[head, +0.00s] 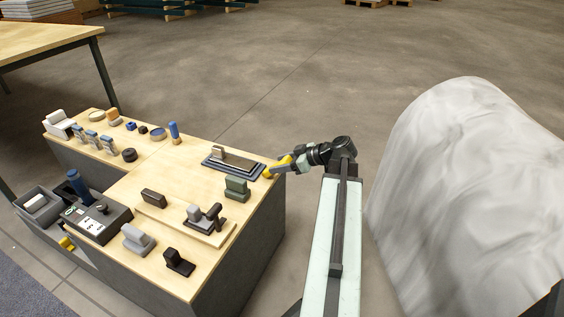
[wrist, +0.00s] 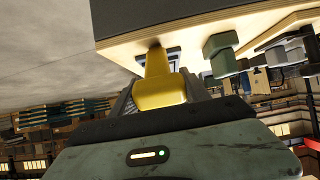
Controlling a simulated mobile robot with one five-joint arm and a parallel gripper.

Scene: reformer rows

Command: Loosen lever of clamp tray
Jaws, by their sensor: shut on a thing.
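My gripper (head: 280,167) reaches in from the right at the lever. In the wrist view the yellow lever (wrist: 158,72) stands between the jaws of my gripper (wrist: 165,98), which are shut on it. The lever's lower part is hidden by my gripper body.
A green block (head: 237,189) stands close in front of the tray. A light board (head: 165,215) with grey and dark fixtures lies nearer. Several small parts line the left side. A large white covered mound (head: 470,170) stands right of my arm. Open floor lies behind.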

